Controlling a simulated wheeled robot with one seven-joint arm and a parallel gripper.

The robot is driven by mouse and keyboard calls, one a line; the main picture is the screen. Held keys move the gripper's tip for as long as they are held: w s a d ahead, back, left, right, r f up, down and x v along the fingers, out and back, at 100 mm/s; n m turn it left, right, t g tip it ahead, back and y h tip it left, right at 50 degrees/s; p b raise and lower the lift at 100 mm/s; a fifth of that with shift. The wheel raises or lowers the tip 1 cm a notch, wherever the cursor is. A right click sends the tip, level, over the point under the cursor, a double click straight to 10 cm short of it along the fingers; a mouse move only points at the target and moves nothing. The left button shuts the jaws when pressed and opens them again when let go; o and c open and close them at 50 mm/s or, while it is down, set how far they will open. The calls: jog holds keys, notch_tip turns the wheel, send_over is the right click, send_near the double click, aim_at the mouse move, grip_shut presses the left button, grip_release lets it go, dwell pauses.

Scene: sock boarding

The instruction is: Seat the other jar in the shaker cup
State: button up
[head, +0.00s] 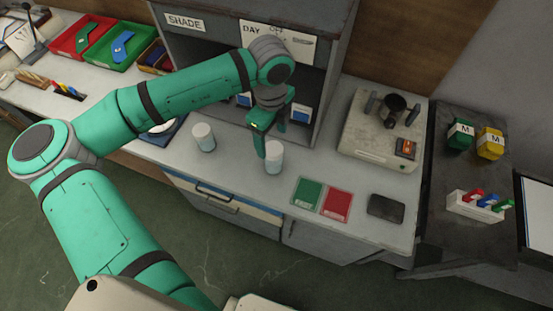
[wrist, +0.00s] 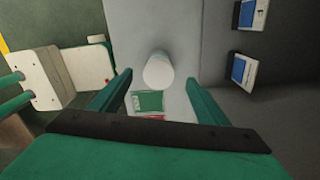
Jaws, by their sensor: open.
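Two pale jars with white lids stand upright on the bench in the head view: one on the left (head: 203,137) and one on the right (head: 274,157). My gripper (head: 270,139) is open and points down at the right jar. In the wrist view this jar (wrist: 158,70) shows between the tips of my open gripper (wrist: 159,80), with a gap on each side. I cannot tell if a finger touches it. The dark shaker cup (head: 396,104) sits on top of the beige shaker (head: 375,139) at the right. Its inside looks dark, and no jar shows in it.
Green (head: 307,192) and red (head: 336,204) cards and a dark pad (head: 386,206) lie along the front of the bench. A grey cabinet (head: 336,75) stands behind my gripper. The bench between the right jar and the shaker is mostly clear.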

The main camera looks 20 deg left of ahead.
aim_at(274, 149)
jog(key=shift+s+a+f, duration=0.15)
jog(key=shift+a+f, duration=0.1)
jog(key=shift+f, duration=0.25)
jog(key=f, duration=0.2)
jog(key=d+f, duration=0.1)
jog(key=f, duration=0.2)
jog(key=shift+r, duration=0.1)
jog(key=c, duration=1.6)
